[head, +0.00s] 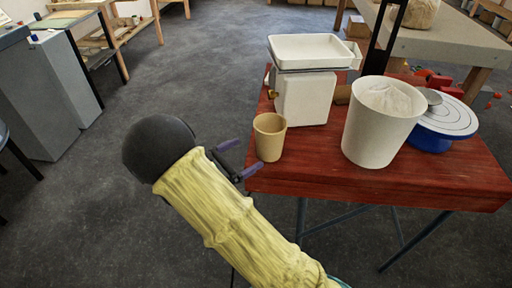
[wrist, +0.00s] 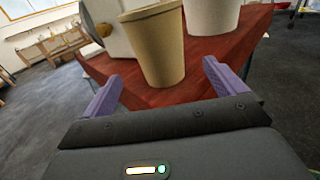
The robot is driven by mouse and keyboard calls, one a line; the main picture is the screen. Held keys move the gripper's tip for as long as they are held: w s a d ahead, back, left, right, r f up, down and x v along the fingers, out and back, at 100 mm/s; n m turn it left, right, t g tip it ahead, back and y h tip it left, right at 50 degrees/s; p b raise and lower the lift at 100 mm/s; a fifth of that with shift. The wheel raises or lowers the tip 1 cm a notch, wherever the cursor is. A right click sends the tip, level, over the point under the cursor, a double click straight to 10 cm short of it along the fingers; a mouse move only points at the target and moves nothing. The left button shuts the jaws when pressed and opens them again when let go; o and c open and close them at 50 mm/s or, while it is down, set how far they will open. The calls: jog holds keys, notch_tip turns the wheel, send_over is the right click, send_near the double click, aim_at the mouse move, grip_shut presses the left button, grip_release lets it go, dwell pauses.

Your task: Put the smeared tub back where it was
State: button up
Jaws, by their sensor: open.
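A tan tub (head: 269,138) stands upright at the left end of the red table, near its front corner. In the wrist view the tan tub (wrist: 158,45) is straight ahead, between the lines of the two fingers and a little beyond them. A larger white tub (head: 378,128) with pale powdery contents stands to its right; its lower part also shows in the wrist view (wrist: 212,16). No smear is clear on either tub at this size. My gripper (head: 249,153) is open and empty, just left of the tan tub, with its purple fingers pointing towards it.
A white scale (head: 304,98) with a tray (head: 305,50) stands behind the tan tub. A blue-based turntable (head: 447,120) is right of the white tub. The red table (head: 400,182) has bare room along its front edge. A grey bench (head: 440,42) stands behind.

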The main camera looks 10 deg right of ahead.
jog(key=shift+v, duration=1.15)
